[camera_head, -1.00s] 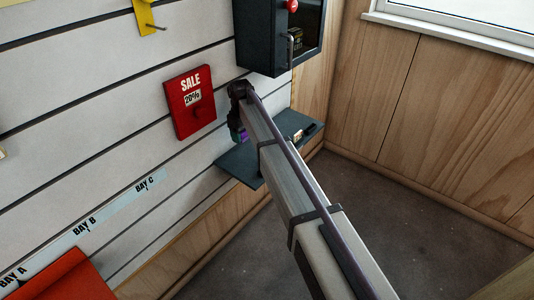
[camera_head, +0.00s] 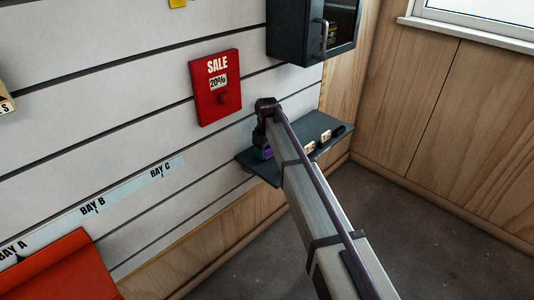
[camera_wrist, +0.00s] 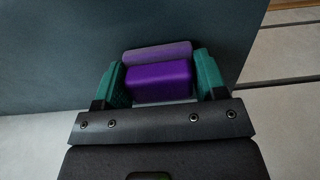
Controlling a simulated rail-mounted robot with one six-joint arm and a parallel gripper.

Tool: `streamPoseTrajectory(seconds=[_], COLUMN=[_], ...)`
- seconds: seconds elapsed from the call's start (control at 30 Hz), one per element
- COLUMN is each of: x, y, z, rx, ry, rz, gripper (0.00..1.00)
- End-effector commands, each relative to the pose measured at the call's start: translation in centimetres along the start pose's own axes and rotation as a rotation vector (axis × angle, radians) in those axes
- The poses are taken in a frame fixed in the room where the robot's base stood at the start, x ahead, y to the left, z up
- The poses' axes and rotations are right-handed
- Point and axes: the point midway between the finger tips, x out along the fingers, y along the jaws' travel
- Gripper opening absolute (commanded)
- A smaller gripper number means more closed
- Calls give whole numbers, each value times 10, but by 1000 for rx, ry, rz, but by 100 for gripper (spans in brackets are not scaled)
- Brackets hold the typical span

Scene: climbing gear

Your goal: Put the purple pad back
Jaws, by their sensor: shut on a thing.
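The purple pad (camera_wrist: 158,82) is between the two green fingers of my gripper (camera_wrist: 161,78) in the wrist view, gripped from both sides. A paler purple band (camera_wrist: 157,52) shows just beyond it; I cannot tell whether it is part of the pad or its reflection. In the head view my gripper (camera_head: 263,152) is at the left part of the dark shelf (camera_head: 262,170), with a bit of purple showing. My arm hides part of the shelf. I cannot tell whether the pad touches the shelf.
Small items with pale tags (camera_head: 317,142) sit on the right part of the shelf. A red SALE sign (camera_head: 216,88) hangs on the slatted wall (camera_head: 120,90). A dark cabinet (camera_head: 290,35) is above the shelf. A red sloped thing (camera_head: 60,268) is at lower left.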

Motion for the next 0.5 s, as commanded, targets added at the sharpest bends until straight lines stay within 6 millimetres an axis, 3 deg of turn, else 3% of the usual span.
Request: streamPoseTrajectory(seconds=[0.1,0.13,0.3,0.4,0.5], x=[5,4,3,3,3], y=[0,0,0,0,0], z=[0,0,0,0,0], rx=[0,0,0,0,0], ry=[0,0,0,0,0], rz=[0,0,0,0,0], gripper=[46,66,82,91,91])
